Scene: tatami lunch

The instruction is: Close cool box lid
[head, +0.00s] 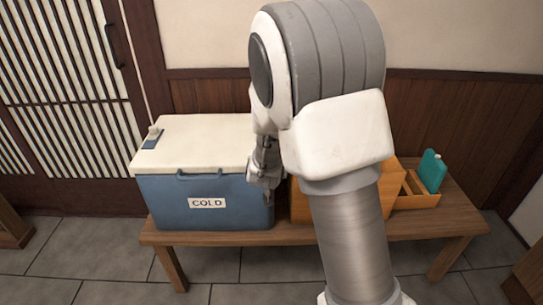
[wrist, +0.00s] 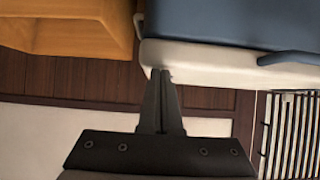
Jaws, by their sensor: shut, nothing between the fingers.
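The cool box (head: 205,190) is blue with a COLD label and stands on the left of the wooden bench. Its white lid (head: 195,140) lies flat across the top, and I see no gap along the front. In the wrist view, which is upside down, the lid (wrist: 220,62) and blue body (wrist: 235,22) meet along the front. My gripper (head: 264,180) is at the right end of the cool box, shut and empty. Its fingertips (wrist: 161,74) appear at the lid's edge; I cannot tell if they touch it.
An orange box (head: 300,205) stands on the bench (head: 225,238) right of the cool box, partly behind my arm; it also shows in the wrist view (wrist: 75,28). A wall and slatted door are behind.

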